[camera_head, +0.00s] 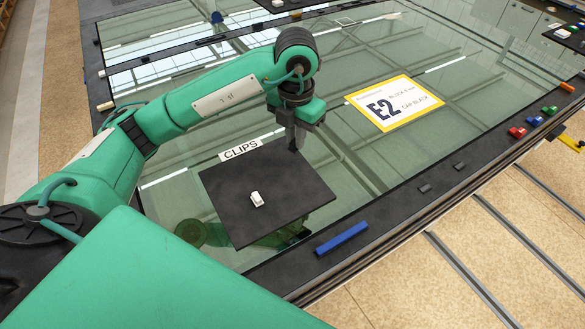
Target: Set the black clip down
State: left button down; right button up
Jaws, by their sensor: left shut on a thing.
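My left gripper (294,146) points down over the far right edge of the dark square mat (230,212) beside the "CLIPS" label (240,150). It is shut on a small dark thing at its fingertips, which I take to be the black clip; its outline is hard to make out against the dark fingers and mat. I cannot tell whether it touches the mat. A white clip (257,199) lies near the middle of the mat, apart from the gripper. My right gripper is not in view.
A yellow-bordered "E2" card (394,103) lies on the glass. A blue bar (341,238) and small dark pieces (425,188) sit along the near frame edge. Red (517,132), blue (533,121) and green (549,110) pieces are farther right. The mat around the white clip is clear.

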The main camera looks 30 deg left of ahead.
pick_arm(q)
notch_tip(320, 180, down, 9)
jog(key=shift+r+p, duration=0.15)
jog(key=shift+p, duration=0.15)
notch_tip(320, 180, down, 4)
jog(key=shift+f+p, duration=0.1)
jog(key=shift+p, duration=0.4)
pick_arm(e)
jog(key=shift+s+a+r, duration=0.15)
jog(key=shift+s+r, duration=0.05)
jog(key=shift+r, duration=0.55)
pick_arm(q)
jog(key=shift+f+b, duration=0.25)
jog(key=shift+b, duration=0.05)
jog(key=c, duration=1.5)
grip_release()
jog(key=shift+r, duration=0.1)
jog(key=shift+o, duration=0.2)
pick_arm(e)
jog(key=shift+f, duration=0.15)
